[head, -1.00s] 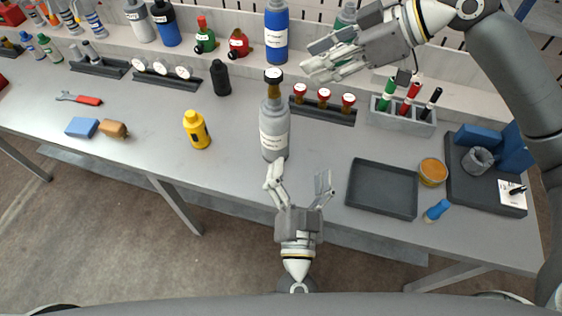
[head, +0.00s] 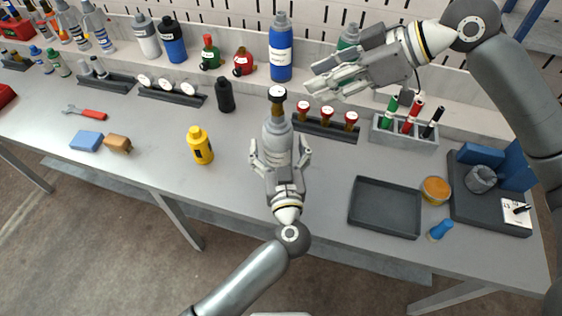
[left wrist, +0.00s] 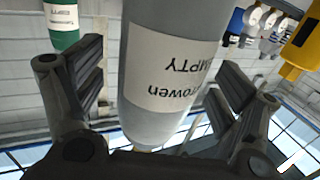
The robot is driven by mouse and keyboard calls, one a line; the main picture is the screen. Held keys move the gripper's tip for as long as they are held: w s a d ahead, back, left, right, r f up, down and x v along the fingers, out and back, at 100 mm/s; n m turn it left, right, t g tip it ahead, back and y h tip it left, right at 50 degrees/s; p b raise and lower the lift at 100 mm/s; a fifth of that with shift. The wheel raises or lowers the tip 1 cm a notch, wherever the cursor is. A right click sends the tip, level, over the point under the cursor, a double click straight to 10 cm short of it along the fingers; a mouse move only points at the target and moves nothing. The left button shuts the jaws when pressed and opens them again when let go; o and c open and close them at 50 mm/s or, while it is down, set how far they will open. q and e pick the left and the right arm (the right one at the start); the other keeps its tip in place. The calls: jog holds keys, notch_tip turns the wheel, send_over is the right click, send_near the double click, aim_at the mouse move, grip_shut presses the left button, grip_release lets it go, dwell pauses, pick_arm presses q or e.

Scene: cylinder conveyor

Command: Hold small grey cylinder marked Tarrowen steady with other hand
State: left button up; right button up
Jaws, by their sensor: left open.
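The small grey cylinder (head: 277,133) stands upright on the bench with a brass neck and a dark-rimmed round gauge on top. In the left wrist view the cylinder (left wrist: 165,75) shows a white label, upside down, reading "Tarrowen" and "EMPTY". My left gripper (head: 280,152) is open at its lower body, one finger on either side. In the left wrist view, gaps show between the fingers and the cylinder. My right gripper (head: 312,80) is above the back of the bench, right of the cylinder; its fingers look apart and empty.
A yellow bottle (head: 200,146) stands to the left and a black bottle (head: 224,96) behind it. A rack of red-topped parts (head: 326,130) is close behind right. An empty dark tray (head: 385,232) lies to the right. Blue cylinder (head: 280,55) stands behind.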

pick_arm(q)
jog(key=shift+w+a, duration=0.1)
jog(key=shift+w, duration=0.7)
jog(key=shift+c, duration=0.5)
